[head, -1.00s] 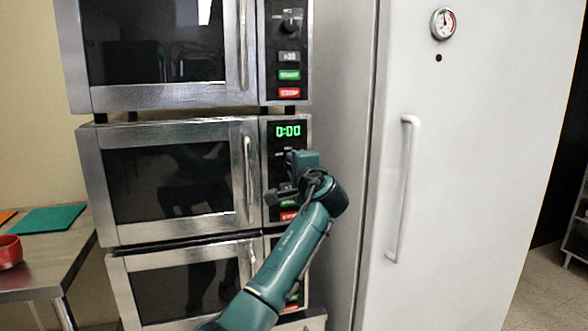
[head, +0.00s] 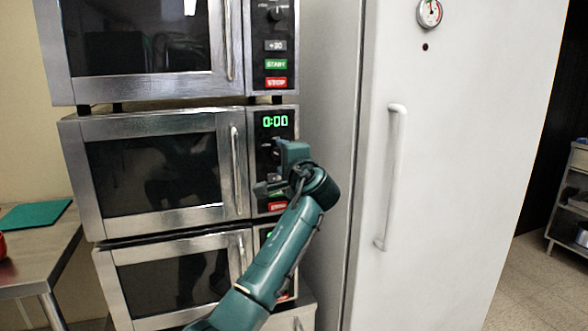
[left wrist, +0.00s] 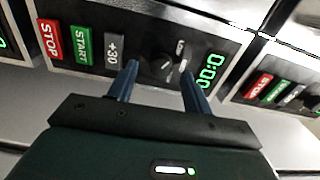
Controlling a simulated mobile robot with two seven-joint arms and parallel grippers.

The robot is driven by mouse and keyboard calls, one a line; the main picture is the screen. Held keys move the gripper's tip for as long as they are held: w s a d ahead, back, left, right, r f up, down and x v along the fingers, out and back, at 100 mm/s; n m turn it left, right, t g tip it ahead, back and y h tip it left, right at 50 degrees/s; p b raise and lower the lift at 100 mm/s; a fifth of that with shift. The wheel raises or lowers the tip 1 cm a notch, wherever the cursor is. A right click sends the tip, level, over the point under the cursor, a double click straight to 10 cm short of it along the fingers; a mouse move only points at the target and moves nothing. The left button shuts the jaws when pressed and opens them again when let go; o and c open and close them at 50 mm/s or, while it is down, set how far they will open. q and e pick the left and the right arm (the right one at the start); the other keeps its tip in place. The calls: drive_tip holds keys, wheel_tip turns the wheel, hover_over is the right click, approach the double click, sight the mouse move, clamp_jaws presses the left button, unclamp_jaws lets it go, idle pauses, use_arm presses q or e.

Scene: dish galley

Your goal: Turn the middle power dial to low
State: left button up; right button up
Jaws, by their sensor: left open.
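The middle microwave (head: 150,127) has a green 0:00 display (head: 275,121) on its control panel. My left gripper (head: 268,167) is in front of that panel below the display and hides the dial in the head view. In the left wrist view, the dark power dial (left wrist: 158,67) shows between the two open fingers of my left gripper (left wrist: 160,64), with a LOW-like label beside it. The fingers are on either side of the dial; I cannot tell whether they touch it. The exact dial setting is too small to read. My right gripper is out of view.
Another microwave (head: 150,88) is stacked above and one (head: 170,252) below. The +30, START (left wrist: 82,45) and STOP (left wrist: 48,40) buttons lie near the fingers. A white fridge door with a handle (head: 392,180) stands right; a steel table (head: 40,255) stands left.

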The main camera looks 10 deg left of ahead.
use_arm(q)
drive_tip(key=b+v, duration=0.1)
drive_tip(key=v, duration=1.1)
drive_tip(key=shift+w, duration=0.1)
